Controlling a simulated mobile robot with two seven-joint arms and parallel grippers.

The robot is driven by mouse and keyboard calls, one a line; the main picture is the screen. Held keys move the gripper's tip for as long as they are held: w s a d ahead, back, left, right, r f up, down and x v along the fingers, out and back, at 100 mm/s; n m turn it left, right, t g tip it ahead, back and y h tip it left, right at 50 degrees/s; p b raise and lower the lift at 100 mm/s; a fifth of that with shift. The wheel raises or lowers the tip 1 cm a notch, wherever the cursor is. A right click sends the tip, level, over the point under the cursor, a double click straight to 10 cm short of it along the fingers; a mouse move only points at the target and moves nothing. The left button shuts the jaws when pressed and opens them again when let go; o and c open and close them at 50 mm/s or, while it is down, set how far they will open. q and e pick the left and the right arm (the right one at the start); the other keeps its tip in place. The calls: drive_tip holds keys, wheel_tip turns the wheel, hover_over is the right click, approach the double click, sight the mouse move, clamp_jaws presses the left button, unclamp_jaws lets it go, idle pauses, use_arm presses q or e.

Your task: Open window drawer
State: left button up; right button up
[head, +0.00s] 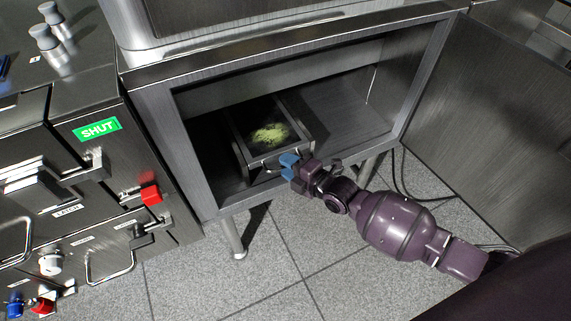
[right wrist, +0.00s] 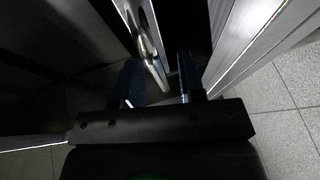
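The window drawer (head: 238,143) is a metal-framed box inside the open cabinet, with a yellow-green patch (head: 270,134) showing on its dark top. Its front carries a bar handle (head: 271,168), partly hidden by my right gripper. My right gripper (head: 289,167), with blue fingertips, is at the front of the drawer by the handle. In the right wrist view its two fingers (right wrist: 160,82) are apart, with the metal handle (right wrist: 151,50) reaching between them, closer to the left finger. Contact is too dark to judge. My left gripper is out of view.
A metal panel with a green SHUT label (head: 97,129), handles and a red knob (head: 151,194) stands at the left. Tiled floor (head: 290,260) is clear in front.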

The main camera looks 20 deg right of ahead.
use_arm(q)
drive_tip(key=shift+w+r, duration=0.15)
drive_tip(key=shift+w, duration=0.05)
use_arm(e)
drive_tip(key=shift+w+a, duration=0.15)
drive_tip(key=shift+w, duration=0.2)
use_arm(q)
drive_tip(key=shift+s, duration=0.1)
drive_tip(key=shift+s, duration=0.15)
use_arm(e)
clamp_jaws()
drive_tip(key=shift+s, duration=0.15)
drive_tip(key=shift+s, duration=0.2)
use_arm(q)
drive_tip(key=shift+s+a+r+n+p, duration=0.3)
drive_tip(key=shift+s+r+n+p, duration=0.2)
drive_tip(key=shift+p, duration=1.35)
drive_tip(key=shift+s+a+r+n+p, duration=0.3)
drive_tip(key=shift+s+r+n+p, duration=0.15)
drive_tip(key=shift+p, duration=1.35)
use_arm(e)
drive_tip(key=s, duration=2)
drive_tip(key=shift+s+d, duration=0.25)
drive_tip(key=shift+d, duration=0.1)
